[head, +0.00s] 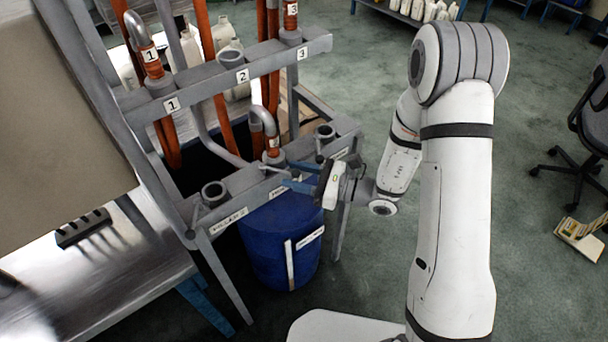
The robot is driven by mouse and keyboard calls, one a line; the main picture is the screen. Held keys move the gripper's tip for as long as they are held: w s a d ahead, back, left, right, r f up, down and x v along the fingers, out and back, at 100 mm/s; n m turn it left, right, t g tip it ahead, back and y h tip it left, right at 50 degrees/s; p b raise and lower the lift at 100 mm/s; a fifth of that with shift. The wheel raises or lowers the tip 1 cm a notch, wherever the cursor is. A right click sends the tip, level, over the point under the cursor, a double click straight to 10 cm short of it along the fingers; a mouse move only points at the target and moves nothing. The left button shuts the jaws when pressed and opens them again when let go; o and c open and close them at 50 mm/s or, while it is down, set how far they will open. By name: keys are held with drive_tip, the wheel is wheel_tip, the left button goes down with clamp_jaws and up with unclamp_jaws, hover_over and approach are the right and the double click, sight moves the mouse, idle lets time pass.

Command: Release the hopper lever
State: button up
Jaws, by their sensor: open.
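The hopper stand is a grey metal frame (190,208) with round hopper collars along its lower bar. Near the middle collar, another grey lever-like bar (298,166) runs just above my gripper. My gripper (284,182) has blue fingers that are open and point left at the lower bar, between the middle and right collars. The fingers are close to this bar, but I cannot tell whether they touch it. The gripper body hides part of the bar's right end.
A blue drum (265,250) stands under the lower bar. Orange hoses with numbered tags hang at the upper bar (205,78). A metal bench (110,290) is at left. An office chair (590,125) is at right. The green floor between is mostly clear.

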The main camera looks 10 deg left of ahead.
drive_tip(key=shift+c, duration=0.4)
clamp_jaws()
